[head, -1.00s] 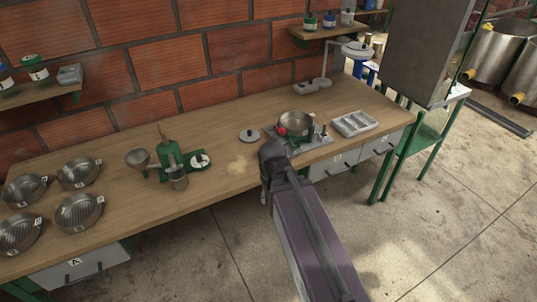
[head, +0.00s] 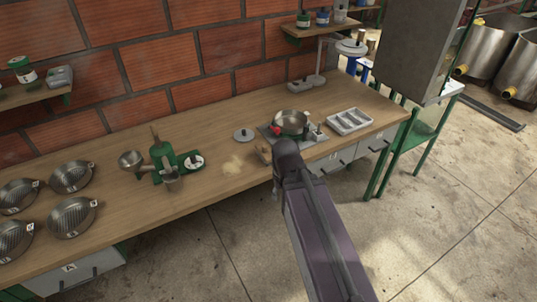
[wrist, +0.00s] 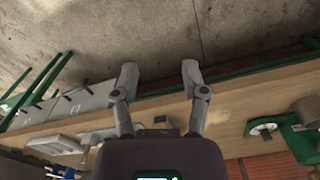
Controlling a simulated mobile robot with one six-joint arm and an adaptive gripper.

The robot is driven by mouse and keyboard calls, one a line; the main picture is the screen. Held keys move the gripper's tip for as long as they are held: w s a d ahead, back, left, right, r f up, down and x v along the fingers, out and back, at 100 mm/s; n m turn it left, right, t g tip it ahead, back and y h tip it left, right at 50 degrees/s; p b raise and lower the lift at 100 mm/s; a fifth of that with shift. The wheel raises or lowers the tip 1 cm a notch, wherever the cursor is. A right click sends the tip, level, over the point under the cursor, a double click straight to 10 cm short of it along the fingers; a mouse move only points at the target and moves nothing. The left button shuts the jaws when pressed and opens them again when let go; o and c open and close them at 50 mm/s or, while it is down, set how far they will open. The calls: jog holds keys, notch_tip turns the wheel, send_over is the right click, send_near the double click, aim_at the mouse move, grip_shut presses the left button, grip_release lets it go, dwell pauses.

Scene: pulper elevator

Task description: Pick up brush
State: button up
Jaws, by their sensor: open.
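My gripper (wrist: 160,72) is open and empty in the wrist view, with bare floor between its fingers and the table edge just behind them. In the head view my gripper (head: 276,190) hangs at the front edge of the wooden table (head: 215,190). A small brown wooden piece (head: 263,153) lies on the table just behind my wrist, left of the scale. It may be the brush, but my arm partly hides it and I cannot tell for sure. A patch of tan powder (head: 232,165) lies to its left.
A round grey lid (head: 243,135) lies behind the powder. A green grinder (head: 163,155) and several steel bowls (head: 70,217) stand left. A grey cabinet (head: 425,45) overhangs at right.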

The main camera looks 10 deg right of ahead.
jog(key=shift+o, duration=1.1)
jog(key=shift+w+d, duration=0.1)
notch_tip(320, 180, up, 9)
jog(key=n+p, duration=0.6)
jog(key=p, duration=0.3)
send_over(265, 145)
jog(key=shift+s, duration=0.25)
jog(key=shift+f, duration=0.1)
notch_tip(265, 145, down, 8)
jog(key=b, duration=0.8)
jog(key=shift+f, duration=0.15)
jog(key=shift+b, duration=0.3)
jog(key=shift+w+f+b, duration=0.15)
jog(key=shift+f+b, duration=2.4)
jog(key=shift+f, duration=0.05)
grip_shut()
